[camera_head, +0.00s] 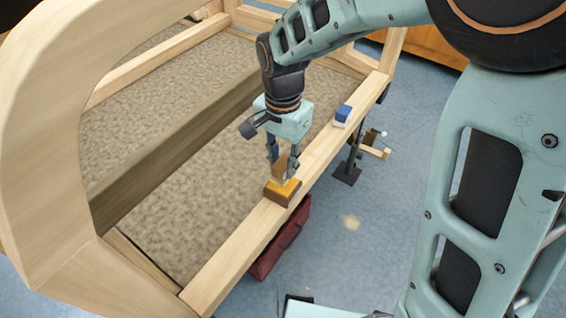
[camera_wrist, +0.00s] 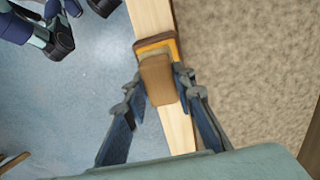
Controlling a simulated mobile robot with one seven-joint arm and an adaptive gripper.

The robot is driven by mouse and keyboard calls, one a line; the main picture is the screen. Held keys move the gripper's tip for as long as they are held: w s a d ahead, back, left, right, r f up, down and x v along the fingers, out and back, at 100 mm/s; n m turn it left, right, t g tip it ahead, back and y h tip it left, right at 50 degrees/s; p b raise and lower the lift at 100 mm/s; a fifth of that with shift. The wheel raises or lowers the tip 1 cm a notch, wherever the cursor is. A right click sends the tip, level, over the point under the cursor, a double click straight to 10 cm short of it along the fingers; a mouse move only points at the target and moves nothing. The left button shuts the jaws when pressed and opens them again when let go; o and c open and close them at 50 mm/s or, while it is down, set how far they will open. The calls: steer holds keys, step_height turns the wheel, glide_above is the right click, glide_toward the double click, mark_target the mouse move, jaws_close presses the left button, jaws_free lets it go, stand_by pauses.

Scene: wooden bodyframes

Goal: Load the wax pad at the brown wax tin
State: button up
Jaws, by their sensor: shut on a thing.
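My gripper (camera_head: 283,160) points down over the near wooden rail, its fingers on either side of a brown block-like handle (camera_head: 281,167), which I take for the wax pad. In the wrist view the pad (camera_wrist: 158,80) sits between the fingertips (camera_wrist: 160,88). Directly below it on the rail is a brown tin (camera_head: 278,196) with a yellow-orange top (camera_head: 285,187); its orange and brown edge also shows in the wrist view (camera_wrist: 152,43). The pad's lower end is at the tin's top; I cannot tell whether they touch.
A blue and white block (camera_head: 342,115) sits farther along the wooden rail (camera_head: 238,255). A dark red box (camera_head: 283,240) is below the rail. A dark stand (camera_head: 350,165) is beside the rail on the blue floor. A curved wooden frame (camera_head: 45,130) rises at left.

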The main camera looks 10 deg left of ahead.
mark_target(283, 162)
steer(key=shift+r+p, duration=1.45)
steer(key=shift+r, duration=0.7)
steer(key=w+d+r+n, duration=0.2)
steer(key=w+d, duration=0.3)
steer(key=d, duration=0.7)
steer(key=w+d+r+n, duration=0.2)
steer(key=w+d, duration=0.3)
steer(key=d, duration=0.7)
step_height(283, 162, up, 7)
steer(key=s+p, duration=0.2)
steer(key=p, duration=1.5)
steer(key=shift+a, duration=0.3)
